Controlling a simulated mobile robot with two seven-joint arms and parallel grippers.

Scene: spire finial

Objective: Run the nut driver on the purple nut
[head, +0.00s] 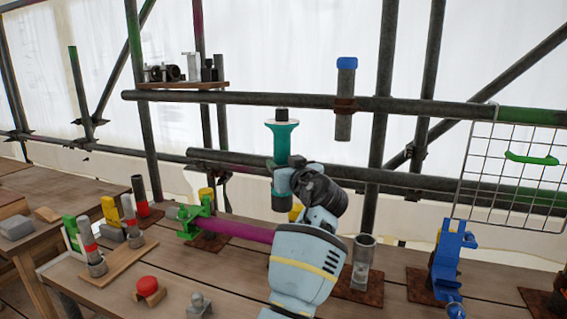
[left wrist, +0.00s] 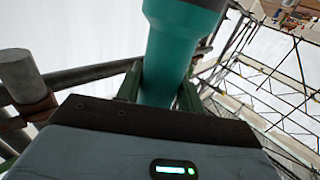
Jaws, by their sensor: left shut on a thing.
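The nut driver (head: 282,142), a teal tool with flanged ends and dark tips, is upright in the middle of the head view. My left gripper (head: 286,180) is shut on its lower body and holds it above the bench, in front of the scaffold rails. In the left wrist view the teal body (left wrist: 172,60) stands between the two dark green fingers (left wrist: 160,92). I cannot make out a purple nut; a purple bar (head: 240,230) lies in a green clamp (head: 187,229), partly hidden behind my arm. My right gripper is not in view.
A grey tube with a blue cap (head: 346,98) hangs on the rail. A clear cylinder (head: 362,262) and a blue fixture (head: 447,258) stand on the bench at right. A red button (head: 147,286) sits at front left.

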